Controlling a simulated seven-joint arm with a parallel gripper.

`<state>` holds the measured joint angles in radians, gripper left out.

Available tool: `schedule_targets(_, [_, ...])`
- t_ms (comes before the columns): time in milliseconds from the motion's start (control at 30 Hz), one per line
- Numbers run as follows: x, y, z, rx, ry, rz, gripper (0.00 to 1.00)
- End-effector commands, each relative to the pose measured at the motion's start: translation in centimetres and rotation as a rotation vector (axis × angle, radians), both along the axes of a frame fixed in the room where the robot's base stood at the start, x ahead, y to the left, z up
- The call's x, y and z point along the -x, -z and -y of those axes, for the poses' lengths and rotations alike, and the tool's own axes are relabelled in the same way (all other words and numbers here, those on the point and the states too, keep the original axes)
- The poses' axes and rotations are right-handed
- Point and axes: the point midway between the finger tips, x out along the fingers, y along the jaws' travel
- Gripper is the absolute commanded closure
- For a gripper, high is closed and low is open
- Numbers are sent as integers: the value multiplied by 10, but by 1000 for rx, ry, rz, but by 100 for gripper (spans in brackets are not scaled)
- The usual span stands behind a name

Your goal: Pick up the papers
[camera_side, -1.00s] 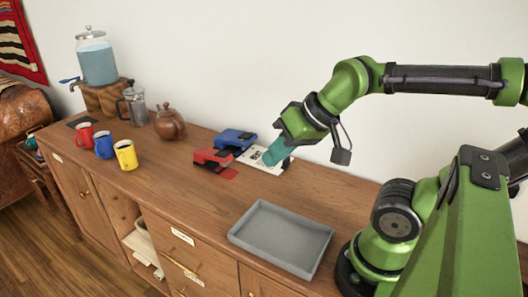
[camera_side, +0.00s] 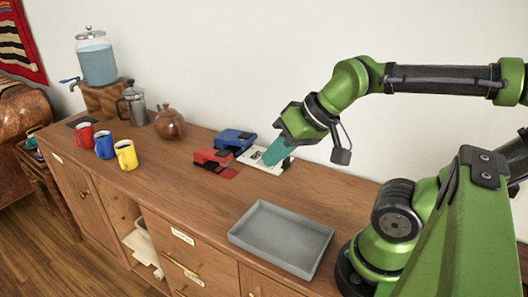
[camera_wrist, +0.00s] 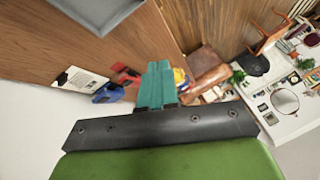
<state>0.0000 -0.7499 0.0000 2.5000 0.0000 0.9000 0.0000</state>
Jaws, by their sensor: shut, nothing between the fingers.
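White papers (camera_side: 259,156) with black print lie flat on the wooden cabinet top, right of the blue and red devices. The papers also show at the left in the wrist view (camera_wrist: 84,78). My gripper (camera_side: 268,160) has teal fingers that are shut and empty. In the side view the fingertips overlap the right part of the papers and hide some of it. I cannot tell whether they touch. In the wrist view the shut fingers (camera_wrist: 158,66) point away from the papers, which lie to their left.
A blue device (camera_side: 235,139) and a red device (camera_side: 212,157) sit beside the papers. A grey tray (camera_side: 282,240) stands at the front right. A teapot (camera_side: 168,123) and red, blue and yellow (camera_side: 126,155) mugs stand left. The wood between tray and papers is clear.

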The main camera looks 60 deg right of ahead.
Motion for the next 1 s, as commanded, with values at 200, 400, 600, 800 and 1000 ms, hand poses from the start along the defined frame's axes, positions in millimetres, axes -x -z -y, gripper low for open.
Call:
schedule_targets(200, [0, 0, 0, 0, 0, 0, 100])
schedule_targets(400, [0, 0, 0, 0, 0, 0, 100])
schedule_targets(600, [0, 0, 0, 0, 0, 0, 74])
schedule_targets(800, [0, 0, 0, 0, 0, 0, 57])
schedule_targets(1000, [0, 1, 2, 0, 8, -4, 57])
